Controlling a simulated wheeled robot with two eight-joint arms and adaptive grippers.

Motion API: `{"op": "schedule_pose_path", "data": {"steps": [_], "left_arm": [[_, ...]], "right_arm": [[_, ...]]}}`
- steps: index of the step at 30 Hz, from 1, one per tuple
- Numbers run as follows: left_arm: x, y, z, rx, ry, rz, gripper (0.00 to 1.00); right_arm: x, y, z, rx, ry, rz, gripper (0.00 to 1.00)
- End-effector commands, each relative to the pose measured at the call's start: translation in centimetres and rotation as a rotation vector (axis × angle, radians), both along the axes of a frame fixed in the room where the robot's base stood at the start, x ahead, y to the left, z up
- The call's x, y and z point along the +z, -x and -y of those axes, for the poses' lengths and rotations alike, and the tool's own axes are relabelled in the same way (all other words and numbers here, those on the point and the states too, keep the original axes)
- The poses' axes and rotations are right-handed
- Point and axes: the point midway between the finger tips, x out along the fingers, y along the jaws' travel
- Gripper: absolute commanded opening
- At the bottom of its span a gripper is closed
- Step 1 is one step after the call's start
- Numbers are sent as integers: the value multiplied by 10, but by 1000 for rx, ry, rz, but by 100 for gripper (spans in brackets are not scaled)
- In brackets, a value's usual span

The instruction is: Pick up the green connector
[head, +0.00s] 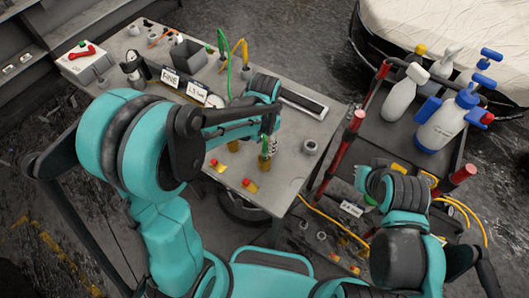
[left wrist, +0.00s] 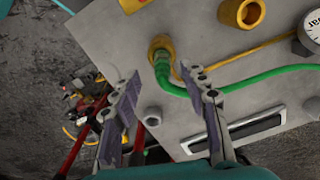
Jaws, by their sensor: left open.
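The green connector (left wrist: 162,66) shows in the left wrist view at the end of a green hose (left wrist: 240,84), seated at a yellow ring-shaped fitting (left wrist: 161,46) on the grey table. My left gripper (left wrist: 163,78) is open, its two fingers either side of the connector's lower end in the picture; I cannot tell how far above it they are. In the head view my left gripper (head: 269,140) hangs over the table's near right part and hides the connector there. My right arm's wrist (head: 400,190) is at the lower right; its fingers are not visible.
A yellow hose (left wrist: 255,45) runs near the connector. A cart (head: 392,125) with white spray bottles stands at the right, with red posts (head: 357,119).

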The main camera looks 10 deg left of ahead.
Motion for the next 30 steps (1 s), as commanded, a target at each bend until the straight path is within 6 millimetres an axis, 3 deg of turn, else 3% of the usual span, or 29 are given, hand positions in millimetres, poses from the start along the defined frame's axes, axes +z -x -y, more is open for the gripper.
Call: {"op": "schedule_pose_path", "data": {"steps": [9,17,23,30], "left_arm": [[-45,-3,-2,1,0,1,44],[-47,-3,-2,1,0,1,44],[-47,-3,-2,1,0,1,0],[-47,-3,-2,1,0,1,0]], "right_arm": [[-10,0,0,0,0,0,0],[-10,0,0,0,0,0,0],[-10,0,0,0,0,0,0],[-10,0,0,0,0,0,0]]}}
